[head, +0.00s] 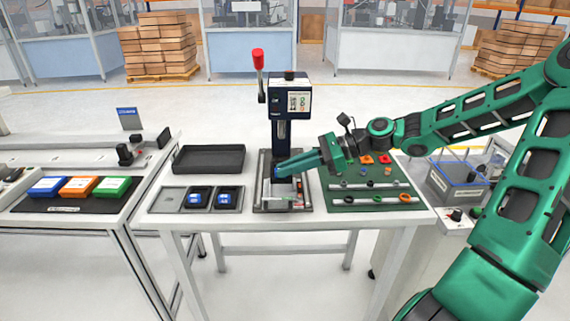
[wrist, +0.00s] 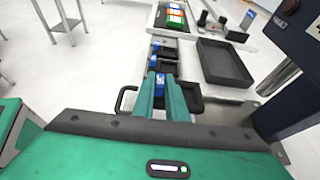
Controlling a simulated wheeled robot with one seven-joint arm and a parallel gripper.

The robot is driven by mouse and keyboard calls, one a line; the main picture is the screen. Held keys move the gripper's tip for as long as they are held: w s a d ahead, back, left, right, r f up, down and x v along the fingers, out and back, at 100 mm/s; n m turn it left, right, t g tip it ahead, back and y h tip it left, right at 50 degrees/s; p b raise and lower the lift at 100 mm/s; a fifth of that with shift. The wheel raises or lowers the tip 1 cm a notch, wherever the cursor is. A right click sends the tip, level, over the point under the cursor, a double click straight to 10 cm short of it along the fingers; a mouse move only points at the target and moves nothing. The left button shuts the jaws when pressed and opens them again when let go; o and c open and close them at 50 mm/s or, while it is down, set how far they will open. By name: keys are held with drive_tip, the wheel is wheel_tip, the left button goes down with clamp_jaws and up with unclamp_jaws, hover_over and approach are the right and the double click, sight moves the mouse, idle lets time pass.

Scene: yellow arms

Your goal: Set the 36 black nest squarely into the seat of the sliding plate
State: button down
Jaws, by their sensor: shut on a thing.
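My gripper (head: 278,170) reaches in from the right, low over the press base. In the wrist view my gripper (wrist: 162,85) has its two green fingers close together on a black nest (wrist: 193,97) with a blue label. The fingers hide much of this nest, and I cannot tell whether it touches the plate. The sliding plate (head: 268,205) lies at the foot of the press; my gripper covers part of it and I cannot see its seat clearly. Two other black nests with blue labels, one (head: 196,208) beside another (head: 229,208), sit left of the plate.
The press column (head: 281,132) with its red-knobbed lever (head: 258,60) stands right behind the plate. A black tray (head: 208,160) lies at the back left. A green mat (head: 345,205) with rods and small coloured parts lies to the right. An empty grey place (head: 168,200) is at left.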

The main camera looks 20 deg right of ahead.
sight(289, 180)
drive_tip(key=shift+f, duration=2.35)
